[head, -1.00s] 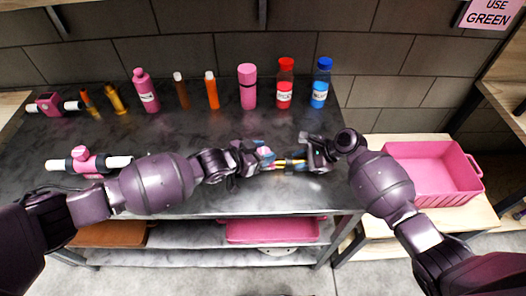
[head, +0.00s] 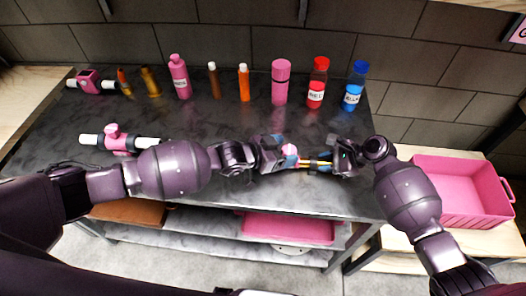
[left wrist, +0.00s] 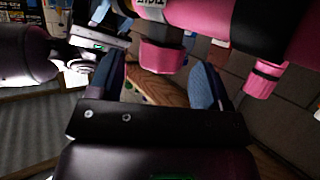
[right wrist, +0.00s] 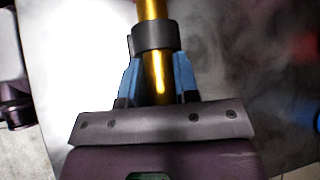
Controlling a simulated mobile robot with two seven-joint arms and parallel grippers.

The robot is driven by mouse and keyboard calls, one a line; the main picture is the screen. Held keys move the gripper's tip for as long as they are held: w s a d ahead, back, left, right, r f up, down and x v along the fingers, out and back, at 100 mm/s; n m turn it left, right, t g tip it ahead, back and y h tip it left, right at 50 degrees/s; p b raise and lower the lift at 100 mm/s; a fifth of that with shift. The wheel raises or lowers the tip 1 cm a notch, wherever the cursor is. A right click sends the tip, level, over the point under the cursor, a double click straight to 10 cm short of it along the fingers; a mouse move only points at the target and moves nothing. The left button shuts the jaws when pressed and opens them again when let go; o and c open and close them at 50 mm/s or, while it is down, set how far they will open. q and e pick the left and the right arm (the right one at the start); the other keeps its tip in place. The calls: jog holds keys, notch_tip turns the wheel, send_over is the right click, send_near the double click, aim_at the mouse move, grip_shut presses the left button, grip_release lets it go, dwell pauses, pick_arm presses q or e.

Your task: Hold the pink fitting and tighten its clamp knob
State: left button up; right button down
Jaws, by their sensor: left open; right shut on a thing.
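The pink fitting (head: 290,150) is held in the air over the table's front part, between my two grippers. In the left wrist view its pink body (left wrist: 190,14) crosses the top, with a blocky pink knob (left wrist: 162,57) hanging from it. My left gripper (head: 281,154) is open, its fingers on either side of the knob with gaps visible. My right gripper (head: 340,158) is shut on a gold tube (right wrist: 157,75) with a dark collar, which runs towards the fitting. How tube and fitting join is too small to tell.
Two more pink fittings with white pipe ends, one at the back left (head: 88,81) and one nearer (head: 117,140), lie on the dark table. Several bottles and small cylinders line its back, including a red bottle (head: 317,85). A pink crate (head: 465,205) stands right.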

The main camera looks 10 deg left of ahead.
pick_arm(q)
jog(key=v, duration=1)
pick_arm(e)
jog(key=c, duration=0.8)
grip_release()
